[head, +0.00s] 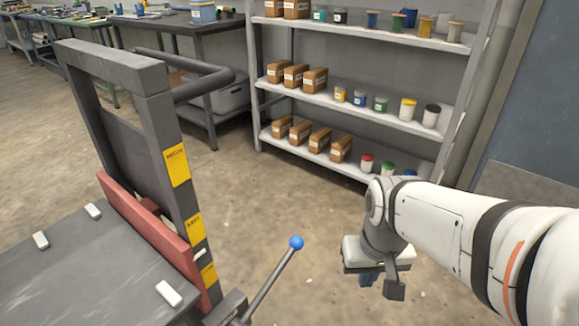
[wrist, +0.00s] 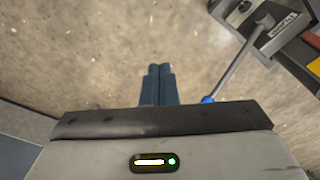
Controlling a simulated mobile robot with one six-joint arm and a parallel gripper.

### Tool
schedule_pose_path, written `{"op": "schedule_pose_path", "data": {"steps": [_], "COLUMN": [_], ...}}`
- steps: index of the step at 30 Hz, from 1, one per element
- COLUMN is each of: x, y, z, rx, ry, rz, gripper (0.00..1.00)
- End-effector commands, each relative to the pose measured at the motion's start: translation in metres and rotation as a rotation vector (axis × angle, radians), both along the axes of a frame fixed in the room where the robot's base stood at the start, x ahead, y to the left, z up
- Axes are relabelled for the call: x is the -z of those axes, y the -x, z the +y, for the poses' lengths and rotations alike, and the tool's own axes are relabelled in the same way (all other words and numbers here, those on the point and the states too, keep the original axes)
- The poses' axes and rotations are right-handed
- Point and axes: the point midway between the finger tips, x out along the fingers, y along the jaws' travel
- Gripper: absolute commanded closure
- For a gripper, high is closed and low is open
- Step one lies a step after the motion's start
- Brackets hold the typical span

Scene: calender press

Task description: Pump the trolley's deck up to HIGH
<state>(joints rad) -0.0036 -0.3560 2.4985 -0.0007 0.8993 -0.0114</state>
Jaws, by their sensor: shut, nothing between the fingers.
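The trolley's dark deck (head: 75,265) is at the lower left of the head view, with a red board (head: 150,230) along its mast side. The mast post carries three yellow labels: a top one (head: 177,165) that seems to read HIGH, a middle one (head: 195,228) and a lowest one (head: 209,272). A small white pointer (head: 200,253) sits between the middle and lowest labels. The pump lever (head: 268,280) leans up right to a blue ball knob (head: 296,242). My gripper (head: 368,280) is shut and empty, right of the knob and apart from it. The wrist view shows the closed fingers (wrist: 158,70) and the lever (wrist: 237,65).
A grey shelf rack (head: 350,103) with boxes and jars stands behind. A dark workbench (head: 180,22) is at the back left. The trolley's push handle (head: 205,85) juts out from the mast. Bare concrete floor (head: 320,210) lies between lever and rack.

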Motion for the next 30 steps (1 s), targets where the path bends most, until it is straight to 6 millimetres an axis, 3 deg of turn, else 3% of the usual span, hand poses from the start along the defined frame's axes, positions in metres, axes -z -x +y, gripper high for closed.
{"op": "schedule_pose_path", "data": {"steps": [5, 11, 21, 25, 30], "x": [-0.005, -0.011, -0.007, -0.003, 0.001], "y": [-0.017, -0.058, -0.116, -0.128, -0.135], "z": [0.007, 0.038, 0.112, 0.136, 0.152], "rx": [-0.242, -0.881, -2.014, -2.314, -2.518], "ry": [0.035, 0.131, 0.317, 0.373, 0.415], "rz": [-0.004, -0.015, -0.019, -0.016, -0.013], "gripper": [1.00, 1.00, 1.00, 1.00, 1.00]}}
